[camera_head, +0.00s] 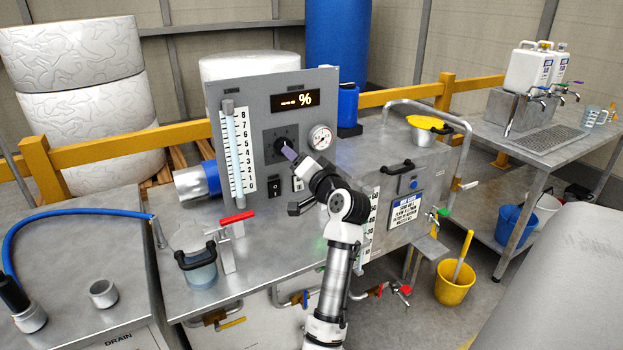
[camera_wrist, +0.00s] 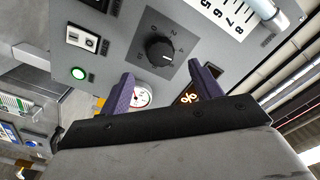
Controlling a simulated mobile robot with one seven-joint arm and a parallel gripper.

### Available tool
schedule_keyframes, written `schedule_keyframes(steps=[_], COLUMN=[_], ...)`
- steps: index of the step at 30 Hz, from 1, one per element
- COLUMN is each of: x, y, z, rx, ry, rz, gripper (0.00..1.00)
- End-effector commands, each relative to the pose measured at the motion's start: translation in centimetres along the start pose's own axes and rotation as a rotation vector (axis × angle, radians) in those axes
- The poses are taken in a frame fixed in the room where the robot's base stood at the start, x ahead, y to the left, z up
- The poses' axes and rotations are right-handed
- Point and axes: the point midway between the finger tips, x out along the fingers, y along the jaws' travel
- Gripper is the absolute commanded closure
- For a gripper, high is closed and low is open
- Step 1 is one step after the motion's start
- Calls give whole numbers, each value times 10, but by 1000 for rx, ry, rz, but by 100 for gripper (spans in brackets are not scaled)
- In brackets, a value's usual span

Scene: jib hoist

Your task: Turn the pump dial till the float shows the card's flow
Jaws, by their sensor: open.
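The pump dial (camera_head: 281,145) is a black knob on a dark square plate on the grey panel (camera_head: 262,92). It shows clearly in the wrist view (camera_wrist: 160,50), with numbers around it. My gripper (camera_head: 289,153) is open in front of the dial; its two purple fingers (camera_wrist: 160,88) stand apart, and the dial shows beyond the gap, apparently not gripped. The clear flow tube (camera_head: 233,150) stands left of the dial beside a 0–8 scale (camera_head: 242,150); I cannot make out the float. A white and blue card (camera_head: 405,210) hangs on the tank front; its text is unreadable.
The panel display (camera_head: 296,101) reads dashes and %. A pressure gauge (camera_head: 321,137) is right of the dial. A green lamp (camera_wrist: 78,73) is lit near a switch (camera_wrist: 85,40). A red-handled valve (camera_head: 237,217) and clear jug (camera_head: 197,265) stand below the tube.

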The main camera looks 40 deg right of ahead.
Motion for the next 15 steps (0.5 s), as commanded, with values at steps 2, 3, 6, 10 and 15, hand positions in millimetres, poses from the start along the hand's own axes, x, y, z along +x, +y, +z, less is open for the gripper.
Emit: schedule_keyframes(steps=[2,3,6,10,15], x=[-20,-28,-46,-61,-68], y=[2,2,1,1,0], z=[2,2,1,0,0], rx=[-1,-1,-1,0,0], ry=[3,3,3,2,0], rz=[0,-1,-1,-1,-1], gripper=[36,36,36,36,36])
